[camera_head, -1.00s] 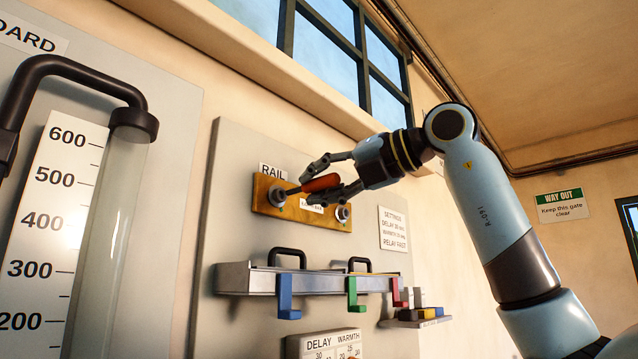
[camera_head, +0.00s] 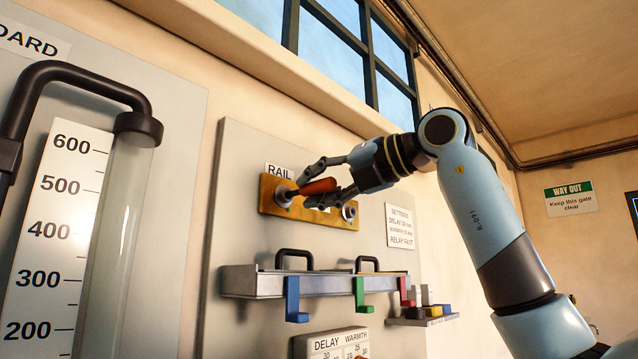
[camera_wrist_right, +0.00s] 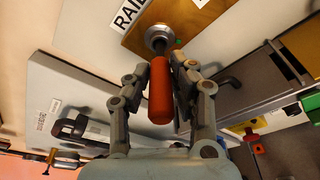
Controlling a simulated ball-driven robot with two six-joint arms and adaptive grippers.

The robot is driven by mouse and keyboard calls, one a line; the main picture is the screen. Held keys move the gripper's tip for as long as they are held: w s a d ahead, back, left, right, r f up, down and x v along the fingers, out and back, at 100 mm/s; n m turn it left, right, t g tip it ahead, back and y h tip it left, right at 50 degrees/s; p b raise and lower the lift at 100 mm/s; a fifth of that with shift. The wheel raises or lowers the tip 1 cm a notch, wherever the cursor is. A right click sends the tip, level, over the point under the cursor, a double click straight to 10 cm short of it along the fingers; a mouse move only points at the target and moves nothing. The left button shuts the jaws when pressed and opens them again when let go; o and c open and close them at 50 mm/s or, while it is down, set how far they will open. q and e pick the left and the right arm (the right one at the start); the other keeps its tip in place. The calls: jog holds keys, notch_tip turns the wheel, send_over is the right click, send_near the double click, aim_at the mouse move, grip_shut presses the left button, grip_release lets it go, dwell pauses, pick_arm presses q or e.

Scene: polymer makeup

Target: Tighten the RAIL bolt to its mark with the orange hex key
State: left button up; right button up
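The orange hex key (camera_head: 318,187) is in my right gripper (camera_head: 322,179). Its fingers close on both sides of the orange handle, which also shows in the right wrist view (camera_wrist_right: 160,95). The far end of the key meets the round metal RAIL bolt (camera_head: 283,196), at the left end of a brass plate (camera_head: 269,189) under the RAIL label (camera_head: 279,171). The right wrist view shows the bolt (camera_wrist_right: 158,36) in line with the key, with a small green mark (camera_wrist_right: 178,41) beside it. The key's tip is hidden. My left gripper is not in view.
A second bolt (camera_head: 349,211) sits at the plate's right end, close below my gripper. Below is a metal rail (camera_head: 252,283) with black handles and blue, green and red hooks. A settings card (camera_head: 400,227) is to the right. A glass tube (camera_head: 125,230) stands left.

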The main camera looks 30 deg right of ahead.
jog(key=o, duration=0.5)
jog(key=shift+c, duration=0.2)
jog(key=v, duration=1.2)
jog(key=shift+f, duration=0.1)
